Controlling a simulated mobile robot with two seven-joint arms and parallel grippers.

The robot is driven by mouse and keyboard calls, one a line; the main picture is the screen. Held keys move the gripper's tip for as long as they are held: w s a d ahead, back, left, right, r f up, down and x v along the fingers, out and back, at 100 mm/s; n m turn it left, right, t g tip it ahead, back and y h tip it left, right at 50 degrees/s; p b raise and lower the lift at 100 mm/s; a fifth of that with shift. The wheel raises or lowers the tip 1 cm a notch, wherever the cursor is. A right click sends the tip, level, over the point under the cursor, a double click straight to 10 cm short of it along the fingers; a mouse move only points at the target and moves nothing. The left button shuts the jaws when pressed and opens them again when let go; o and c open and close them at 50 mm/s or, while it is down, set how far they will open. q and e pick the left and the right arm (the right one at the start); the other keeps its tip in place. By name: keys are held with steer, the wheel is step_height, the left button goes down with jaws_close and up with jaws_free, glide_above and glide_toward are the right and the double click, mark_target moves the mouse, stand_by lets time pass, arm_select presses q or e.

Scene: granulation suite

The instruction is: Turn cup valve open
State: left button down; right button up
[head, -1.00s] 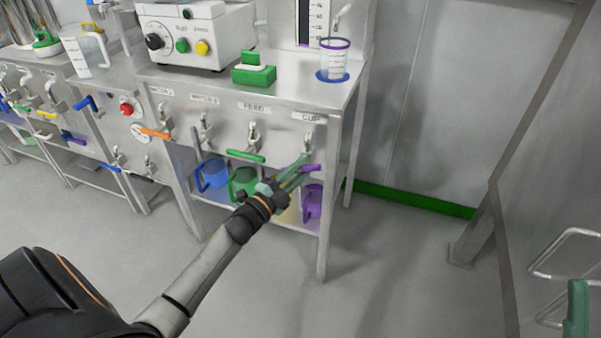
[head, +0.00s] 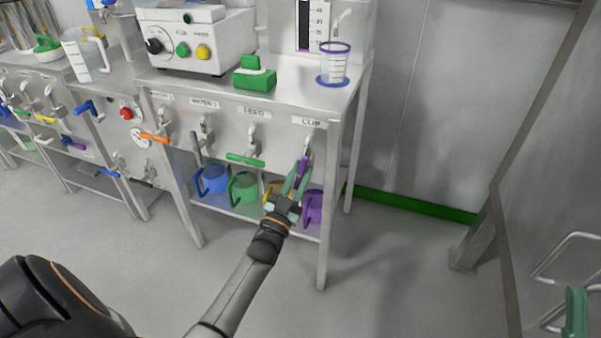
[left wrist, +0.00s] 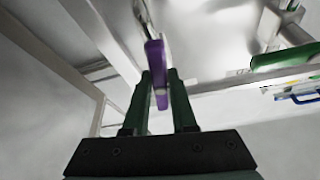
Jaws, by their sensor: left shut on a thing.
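The CUP valve (head: 308,145) is on the front panel of the steel bench, under the CUP label (head: 307,122). Its purple lever (head: 302,171) hangs steeply downward in the head view. My left gripper (head: 296,182) is shut on the purple lever, coming from below. In the left wrist view the purple lever (left wrist: 157,72) lies between the two green fingers (left wrist: 160,85). Part of the lever is hidden by the fingers. A measuring cup with a purple rim (head: 334,64) stands on a blue disc on the bench top. My right gripper is not in view.
The FEED valve's green lever (head: 245,159) lies level to the left. Blue (head: 211,180), green (head: 243,188) and purple (head: 314,208) jugs stand on the shelf below. A bench leg (head: 325,240) is close to my left arm.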

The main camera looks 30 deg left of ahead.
arm_select(q)
steer(key=shift+n+y, duration=0.9)
steer(key=shift+n, duration=1.1)
steer(key=c, duration=0.7)
jaws_free()
steer(key=shift+s+f, duration=0.1)
